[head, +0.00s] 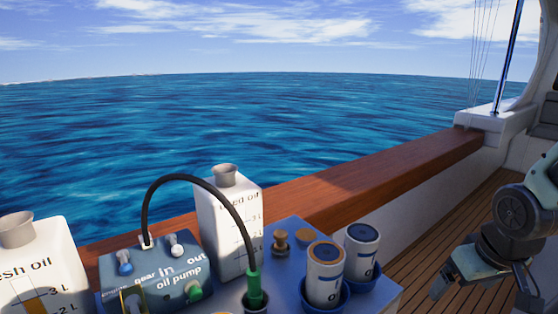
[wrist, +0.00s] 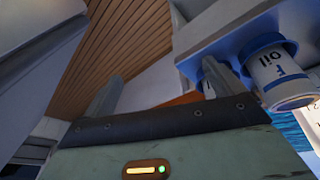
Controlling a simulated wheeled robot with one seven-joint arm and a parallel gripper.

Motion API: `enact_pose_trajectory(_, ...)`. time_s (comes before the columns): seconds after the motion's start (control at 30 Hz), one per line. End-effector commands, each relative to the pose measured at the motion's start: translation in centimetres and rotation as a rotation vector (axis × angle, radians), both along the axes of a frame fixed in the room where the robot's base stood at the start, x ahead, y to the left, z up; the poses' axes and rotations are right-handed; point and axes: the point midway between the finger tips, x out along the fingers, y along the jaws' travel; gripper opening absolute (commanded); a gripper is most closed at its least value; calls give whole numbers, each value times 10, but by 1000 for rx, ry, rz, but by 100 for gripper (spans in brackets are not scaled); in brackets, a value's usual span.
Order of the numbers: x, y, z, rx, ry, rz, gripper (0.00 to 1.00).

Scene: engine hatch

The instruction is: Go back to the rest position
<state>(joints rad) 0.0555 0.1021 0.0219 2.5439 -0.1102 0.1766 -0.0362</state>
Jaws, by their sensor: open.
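My gripper (head: 482,285) is at the right of the head view, over the wooden deck and to the right of the blue-grey tray. In the wrist view its two fingers (wrist: 162,88) stand well apart with nothing between them. A white filter can marked "oil" (wrist: 279,75) shows at the right of the wrist view, beyond the right finger and apart from it. In the head view two such cans, the nearer one (head: 325,275) and the farther one (head: 361,250), stand upright in blue cups on the tray (head: 391,291). The gripper is clear of both.
An oil pump (head: 155,275) with a black hose (head: 205,181) stands at the left. Two white oil jugs, a fresh oil one (head: 40,270) and a used oil one (head: 230,225), flank it. A wooden rail (head: 390,178) runs behind. The deck (head: 440,240) beside the tray is free.

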Motion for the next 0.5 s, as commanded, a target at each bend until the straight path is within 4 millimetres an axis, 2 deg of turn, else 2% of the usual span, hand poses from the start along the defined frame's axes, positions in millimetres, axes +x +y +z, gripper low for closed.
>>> enact_pose_trajectory(0.03,-11,6,10,19,22,-37,94)
enact_pose_trajectory(0.13,-37,23,24,67,90,-94,94)
enact_pose_trajectory(0.3,-67,104,41,56,168,160,94)
enact_pose_trajectory(0.4,-96,143,51,41,215,299,94)
enact_pose_trajectory(0.5,-127,173,59,20,256,427,94)
